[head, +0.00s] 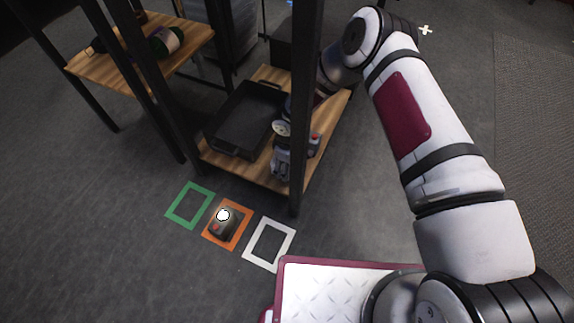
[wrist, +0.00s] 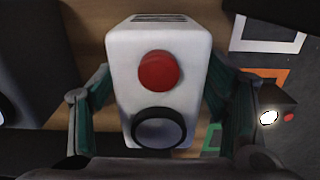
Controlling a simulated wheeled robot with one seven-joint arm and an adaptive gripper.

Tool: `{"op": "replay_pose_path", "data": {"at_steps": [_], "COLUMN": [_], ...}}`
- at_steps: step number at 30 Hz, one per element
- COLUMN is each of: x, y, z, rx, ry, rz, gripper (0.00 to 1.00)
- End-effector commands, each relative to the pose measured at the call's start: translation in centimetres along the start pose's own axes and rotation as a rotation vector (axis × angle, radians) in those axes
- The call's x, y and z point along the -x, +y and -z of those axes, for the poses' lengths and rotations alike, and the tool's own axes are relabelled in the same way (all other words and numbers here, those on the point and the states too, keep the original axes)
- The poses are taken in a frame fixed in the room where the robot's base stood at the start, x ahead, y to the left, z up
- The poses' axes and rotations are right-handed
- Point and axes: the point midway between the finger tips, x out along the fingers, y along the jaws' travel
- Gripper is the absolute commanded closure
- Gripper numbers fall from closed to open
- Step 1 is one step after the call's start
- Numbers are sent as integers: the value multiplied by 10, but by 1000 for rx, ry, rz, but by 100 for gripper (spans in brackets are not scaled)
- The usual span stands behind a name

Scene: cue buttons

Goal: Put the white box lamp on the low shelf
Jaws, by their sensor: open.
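The white box lamp (wrist: 160,99) fills the middle of the wrist view, with a red button and a dark round lens in a black ring. In the head view only a bit of the white box lamp (head: 314,146) shows beside the shelf's front post. It appears to stand on the wooden low shelf (head: 245,172), near its right front part. My gripper (wrist: 158,85) is open, with one green-padded finger on each side of the box. In the head view my gripper (head: 283,160) is low over the shelf, partly hidden by the post.
A black tray (head: 245,118) takes up the shelf's left part. Dark posts stand at the shelf corners. On the floor lie green (head: 179,212), orange (head: 237,243) and white (head: 252,258) frames; a dark box lamp (head: 222,228), lit white, stands in the orange one.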

Motion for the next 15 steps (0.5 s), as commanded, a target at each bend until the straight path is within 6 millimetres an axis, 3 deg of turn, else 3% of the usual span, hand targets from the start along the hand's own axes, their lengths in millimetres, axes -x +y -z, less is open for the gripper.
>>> {"op": "replay_pose_path", "data": {"at_steps": [9,15], "x": [55,69], "y": [1,1], "z": [1,1], "rx": [0,1], "ry": [1,1], "rz": [-3,-2], "gripper": [30,30]}}
